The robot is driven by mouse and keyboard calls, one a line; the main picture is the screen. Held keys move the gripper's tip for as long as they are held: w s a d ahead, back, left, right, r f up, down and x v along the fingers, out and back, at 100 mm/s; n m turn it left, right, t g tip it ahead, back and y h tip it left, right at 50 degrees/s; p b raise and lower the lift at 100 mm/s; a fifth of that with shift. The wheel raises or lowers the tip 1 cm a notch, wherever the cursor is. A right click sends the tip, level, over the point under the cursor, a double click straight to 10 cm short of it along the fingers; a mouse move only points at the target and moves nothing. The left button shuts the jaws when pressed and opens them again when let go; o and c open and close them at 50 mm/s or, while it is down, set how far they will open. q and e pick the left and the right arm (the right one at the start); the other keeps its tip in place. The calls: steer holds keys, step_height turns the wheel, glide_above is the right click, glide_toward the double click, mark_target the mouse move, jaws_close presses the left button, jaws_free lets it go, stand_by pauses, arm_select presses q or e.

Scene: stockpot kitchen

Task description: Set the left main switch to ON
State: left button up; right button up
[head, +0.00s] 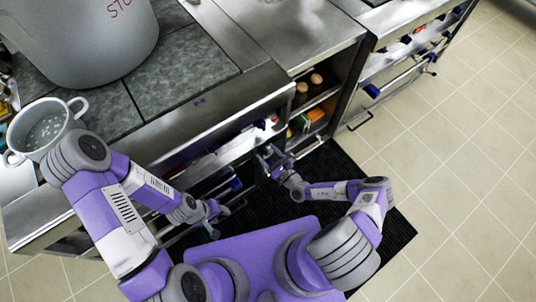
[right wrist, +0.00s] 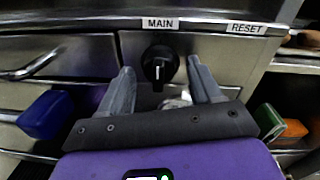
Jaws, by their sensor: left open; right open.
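A black rotary knob (right wrist: 160,67) sits on the steel front panel under a label reading MAIN (right wrist: 160,23). Its white pointer mark stands about vertical; no ON or OFF marking can be read. My right gripper (right wrist: 160,64) is open, its two fingers on either side of the knob in the picture; I cannot tell whether they touch it. In the head view my right gripper (head: 268,160) is close to the counter front, and the knob cannot be made out there. My left gripper (head: 211,214) is open and empty, low over the black mat.
A RESET label (right wrist: 246,29) is right of MAIN. A blue object (right wrist: 45,114) is at the left by the rails. A large stockpot (head: 85,40) and a smaller two-handled pot (head: 45,128) stand on the counter. Tiled floor (head: 450,170) at the right is clear.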

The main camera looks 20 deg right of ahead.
steer(key=c, duration=1)
steer(key=shift+c, duration=0.2)
steer(key=shift+m, duration=0.3)
steer(key=m, duration=0.3)
steer(key=shift+m, duration=0.3)
steer(key=m, duration=0.4)
steer(key=shift+s+a+f+m+t+b, duration=0.1)
steer(key=shift+m+t+b, duration=0.2)
steer(key=shift+m+t, duration=0.1)
steer(key=m+b, duration=0.1)
steer(key=m, duration=0.3)
steer(key=shift+a+m, duration=0.1)
steer(key=shift+m, duration=0.3)
steer(key=shift+m+h+b, duration=0.4)
steer(key=shift+m+h, duration=0.1)
steer(key=shift+m, duration=1.9)
steer(key=o, duration=1)
